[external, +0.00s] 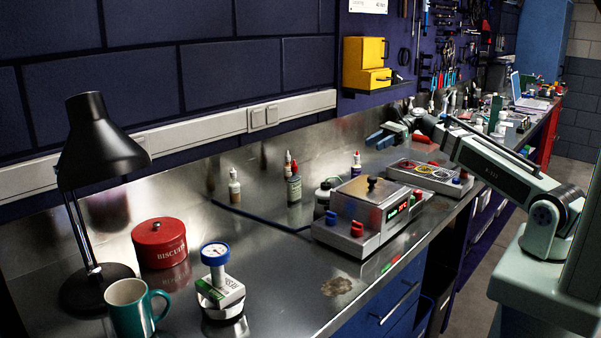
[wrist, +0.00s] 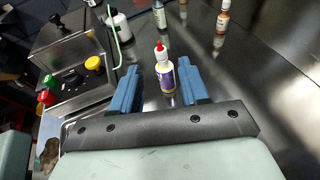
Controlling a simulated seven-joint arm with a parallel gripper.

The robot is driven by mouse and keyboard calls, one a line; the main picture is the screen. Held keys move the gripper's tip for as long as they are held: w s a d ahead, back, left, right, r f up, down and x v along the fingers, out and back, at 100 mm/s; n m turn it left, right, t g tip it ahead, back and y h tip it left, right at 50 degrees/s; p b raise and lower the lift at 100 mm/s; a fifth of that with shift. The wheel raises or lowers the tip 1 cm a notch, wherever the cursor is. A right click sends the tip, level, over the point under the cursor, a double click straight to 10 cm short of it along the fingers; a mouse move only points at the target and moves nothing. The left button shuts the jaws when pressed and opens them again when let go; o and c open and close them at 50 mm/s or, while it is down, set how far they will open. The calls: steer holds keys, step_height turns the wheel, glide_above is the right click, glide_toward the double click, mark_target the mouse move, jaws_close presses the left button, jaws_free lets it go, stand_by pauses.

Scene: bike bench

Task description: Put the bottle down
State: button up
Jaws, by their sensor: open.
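The task's bottle looks to be the small white one with a purple label and red cap. It stands upright on the steel bench in the wrist view (wrist: 167,77), lined up with the gap between my fingers. It also shows in the external view, behind the grey switch box (external: 356,165). My gripper (external: 379,139) has blue fingers, spread apart with nothing held between them; they also show in the wrist view (wrist: 157,72). In the external view the fingers are a little right of and above the bottle, apart from it.
A knobbed control box (wrist: 80,55) stands close left in the wrist view. Other bottles stand beyond: a white one with a black cap (wrist: 120,27), a blue-grey one (wrist: 160,16), an orange-labelled one (wrist: 222,20). A panel with round dials (external: 428,172) lies below my gripper. Bench right of the bottle is clear.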

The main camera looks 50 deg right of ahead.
steer(key=shift+d+r, duration=0.15)
steer(key=shift+d, duration=0.2)
steer(key=o, duration=0.4)
steer(key=shift+s+d, duration=0.15)
steer(key=shift+d, duration=0.05)
